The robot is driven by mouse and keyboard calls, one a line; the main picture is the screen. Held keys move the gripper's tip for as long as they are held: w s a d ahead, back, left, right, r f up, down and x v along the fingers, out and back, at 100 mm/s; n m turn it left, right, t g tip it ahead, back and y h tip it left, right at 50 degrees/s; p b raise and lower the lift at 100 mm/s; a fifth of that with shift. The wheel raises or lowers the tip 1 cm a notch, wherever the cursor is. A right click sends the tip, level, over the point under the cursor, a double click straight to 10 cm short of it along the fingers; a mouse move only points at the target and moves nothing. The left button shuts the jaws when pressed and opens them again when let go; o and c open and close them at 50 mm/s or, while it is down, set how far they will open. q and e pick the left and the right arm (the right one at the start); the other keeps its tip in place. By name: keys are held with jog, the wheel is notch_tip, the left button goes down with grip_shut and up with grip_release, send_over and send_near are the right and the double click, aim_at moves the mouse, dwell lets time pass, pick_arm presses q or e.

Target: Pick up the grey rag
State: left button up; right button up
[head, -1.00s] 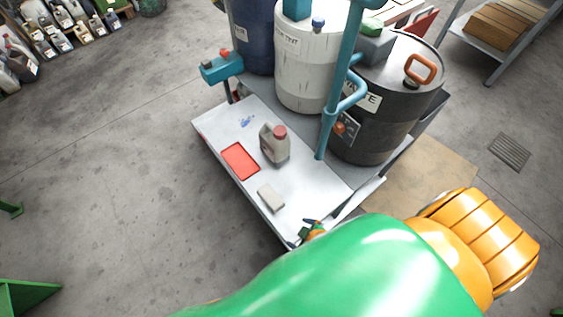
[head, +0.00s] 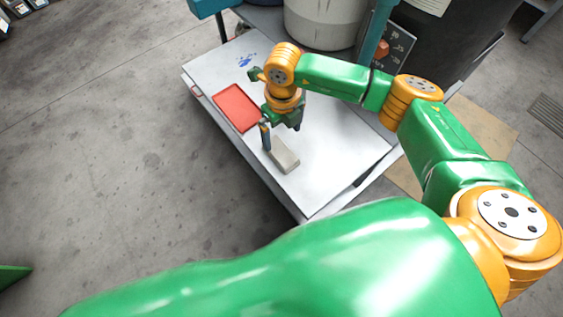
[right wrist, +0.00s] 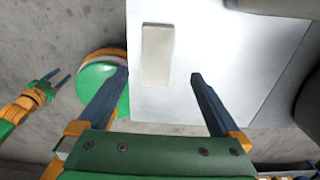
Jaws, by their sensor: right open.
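The grey rag (head: 284,156) is a small, flat, pale rectangle lying on the white cart top near its front edge. It shows in the right wrist view (right wrist: 157,54), ahead of the fingers and left of the middle. My right gripper (head: 281,131) is open and empty, above the cart top just behind the rag. In the right wrist view its fingers (right wrist: 160,82) stand wide apart, and the rag is nearer the left finger. My left gripper (right wrist: 57,80) shows at the left of that view, off the cart, its fingers apart and empty.
A red tray (head: 236,107) lies on the white cart top (head: 338,155), left of my right gripper. A white drum (head: 322,22) and a dark drum (head: 455,50) stand behind, with a teal post (head: 375,40) between. The cart top right of the rag is clear.

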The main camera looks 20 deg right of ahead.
aim_at(281, 151)
jog(key=f, duration=0.5)
jog(key=shift+s+a+f, duration=0.25)
jog(key=shift+f, duration=0.5)
jog(key=shift+c, duration=0.9)
jog(key=c, duration=1.2)
jog(key=shift+r, duration=0.15)
pick_arm(q)
jog(key=shift+d+r+p, duration=0.15)
jog(key=shift+r+p, duration=0.4)
jog(key=shift+p, duration=0.1)
pick_arm(e)
notch_tip(281, 151, up, 10)
